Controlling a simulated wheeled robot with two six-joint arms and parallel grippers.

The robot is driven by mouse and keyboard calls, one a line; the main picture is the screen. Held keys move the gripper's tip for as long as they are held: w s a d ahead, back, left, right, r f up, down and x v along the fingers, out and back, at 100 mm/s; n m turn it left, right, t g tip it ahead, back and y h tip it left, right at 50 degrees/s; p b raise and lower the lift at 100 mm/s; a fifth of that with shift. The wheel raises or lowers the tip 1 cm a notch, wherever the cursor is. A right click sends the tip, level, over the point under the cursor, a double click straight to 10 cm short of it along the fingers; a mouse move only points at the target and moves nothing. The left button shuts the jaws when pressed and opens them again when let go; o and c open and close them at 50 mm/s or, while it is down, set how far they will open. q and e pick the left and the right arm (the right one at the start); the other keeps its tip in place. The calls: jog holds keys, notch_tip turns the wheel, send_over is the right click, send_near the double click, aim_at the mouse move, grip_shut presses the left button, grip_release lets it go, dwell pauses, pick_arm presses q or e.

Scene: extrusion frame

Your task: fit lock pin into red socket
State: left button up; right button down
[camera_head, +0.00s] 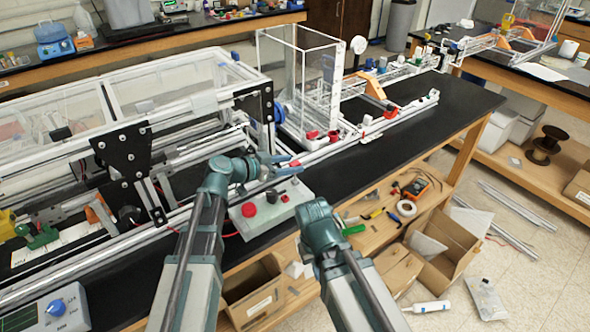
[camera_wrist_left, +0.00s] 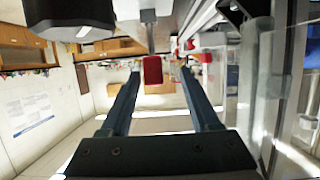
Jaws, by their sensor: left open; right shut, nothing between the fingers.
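My left gripper (camera_head: 283,163) is open over the back edge of a grey control box, beside the long rail. In the left wrist view, its two fingers (camera_wrist_left: 160,75) are spread. A red block (camera_wrist_left: 153,70) on a grey stem shows between the fingertips, with space on both sides. I cannot tell whether this block is the red socket or part of the lock pin. A small red part (camera_head: 294,163) shows at the left fingertips in the head view. My right gripper (camera_head: 318,215) is shut and empty, lower and to the right; its fingertips are hard to make out. No lock pin is clearly recognisable.
The grey control box (camera_head: 300,190) with red buttons (camera_head: 249,210) sits below my left gripper at the black bench's front edge. Red fittings (camera_head: 333,136) stand along the rail. A clear enclosure (camera_head: 300,75) stands behind. A wooden shelf with tools (camera_head: 405,208) lies lower right.

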pick_arm(q)
jog(key=b+x, duration=0.1)
jog(key=x, duration=0.4)
jog(key=shift+s+d+f+b, duration=0.15)
jog(key=shift+s+b, duration=0.15)
jog(key=shift+b, duration=0.05)
grip_shut()
